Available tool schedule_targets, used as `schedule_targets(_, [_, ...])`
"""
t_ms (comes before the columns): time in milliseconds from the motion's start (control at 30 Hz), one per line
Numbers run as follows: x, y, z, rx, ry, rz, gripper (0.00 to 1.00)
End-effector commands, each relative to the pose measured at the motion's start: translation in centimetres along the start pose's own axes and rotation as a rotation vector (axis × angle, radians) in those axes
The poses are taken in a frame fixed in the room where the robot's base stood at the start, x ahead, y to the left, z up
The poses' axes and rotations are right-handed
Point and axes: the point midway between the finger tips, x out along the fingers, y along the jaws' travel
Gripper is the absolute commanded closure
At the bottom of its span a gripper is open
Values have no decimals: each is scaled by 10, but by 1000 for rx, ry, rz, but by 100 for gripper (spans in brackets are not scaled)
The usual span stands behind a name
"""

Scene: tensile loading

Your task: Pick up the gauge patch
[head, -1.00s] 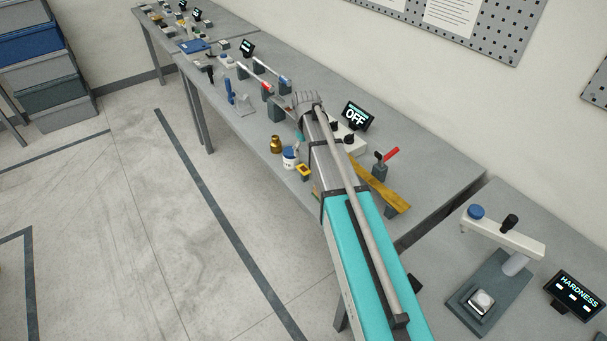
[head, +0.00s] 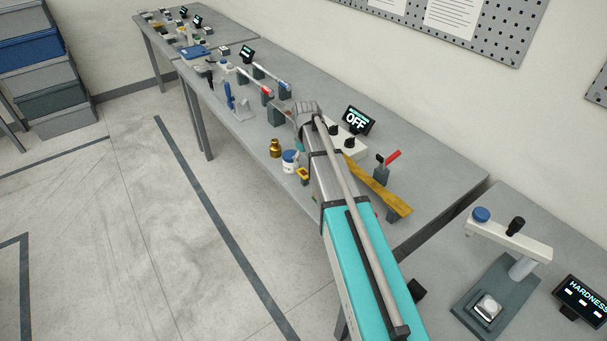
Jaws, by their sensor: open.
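A small yellow-edged piece with a dark middle (head: 303,174) lies near the front edge of the bench, just left of my arm and partly covered by it. It may be the gauge patch, but it is too small to tell. My gripper (head: 305,112) is at the far end of my arm, over the middle of the bench. It is open, with its fingertips mostly hidden by the wrist. I see nothing held in it.
A white tub with a blue lid (head: 289,161) and a brass weight (head: 275,148) stand near the front edge. An OFF display (head: 358,120), a red-handled lever (head: 391,157) and a yellow bar (head: 386,190) are to the right. A blue-handled tool (head: 229,96) stands left.

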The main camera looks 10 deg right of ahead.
Motion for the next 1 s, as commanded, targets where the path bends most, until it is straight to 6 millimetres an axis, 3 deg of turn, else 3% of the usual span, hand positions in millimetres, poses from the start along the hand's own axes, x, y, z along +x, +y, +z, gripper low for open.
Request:
schedule_targets(600, [45, -4, -4, 0, 0, 0, 11])
schedule_targets(1000, [50, -4, -4, 0, 1, 0, 11])
